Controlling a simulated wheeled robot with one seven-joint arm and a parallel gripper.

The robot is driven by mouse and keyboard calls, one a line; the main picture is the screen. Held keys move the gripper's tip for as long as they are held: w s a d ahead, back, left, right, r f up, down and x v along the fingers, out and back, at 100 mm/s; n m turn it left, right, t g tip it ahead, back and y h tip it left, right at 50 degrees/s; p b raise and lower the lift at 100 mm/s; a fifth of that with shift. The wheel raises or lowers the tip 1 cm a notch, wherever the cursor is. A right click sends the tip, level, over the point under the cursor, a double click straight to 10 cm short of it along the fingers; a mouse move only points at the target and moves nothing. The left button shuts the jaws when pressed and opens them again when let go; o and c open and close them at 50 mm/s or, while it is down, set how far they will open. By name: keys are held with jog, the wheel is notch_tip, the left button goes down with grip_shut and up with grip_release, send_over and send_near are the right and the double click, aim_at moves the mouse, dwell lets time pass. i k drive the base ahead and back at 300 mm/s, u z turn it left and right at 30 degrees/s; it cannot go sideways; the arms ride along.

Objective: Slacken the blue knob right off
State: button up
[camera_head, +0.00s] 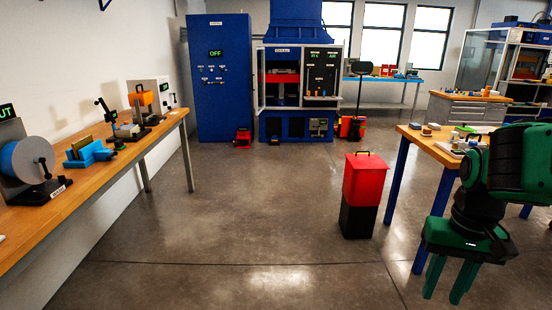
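I cannot make out a blue knob for certain in the head view. My gripper (450,280) hangs at the lower right, in front of the right bench, pointing down. Its two green fingers are apart with nothing between them. It is far from the left bench and touches nothing.
A red-and-black bin (363,192) stands on the floor left of the right bench (428,143), which carries small items. A blue cabinet (222,100) marked OFF and a blue press (298,75) stand at the back. The middle floor is clear.

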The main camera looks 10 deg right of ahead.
aim_at(472, 144)
jog(key=z, duration=0.2)
jog(key=i, duration=1.15)
jog(key=z, duration=0.75)
jog(key=i, duration=1.2)
jog(key=z, duration=0.55)
jog(key=i, duration=0.6)
jog(key=z, duration=0.15)
